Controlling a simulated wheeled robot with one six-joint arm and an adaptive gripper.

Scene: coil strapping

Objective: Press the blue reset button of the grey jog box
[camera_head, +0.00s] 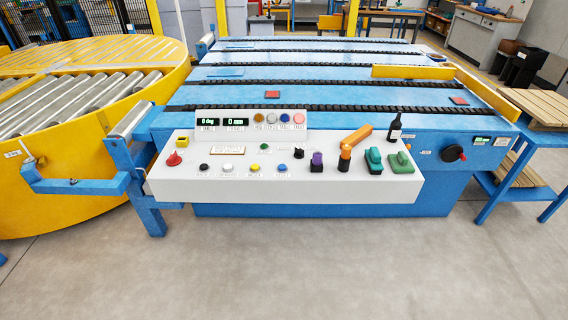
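A light grey-white control box (215,187) stands at the front of the blue conveyor. A small round blue button (282,167) sits at the right end of its front button row, with a label below it too small to read surely. To its left in that row are a yellow button (254,167), a white button (227,167) and a black button (204,167). My gripper is not in view.
The box also carries a red mushroom knob (174,159), a purple knob (317,159), an orange lever (356,136), and teal (373,160) and green (401,162) controls. The grey floor in front is clear.

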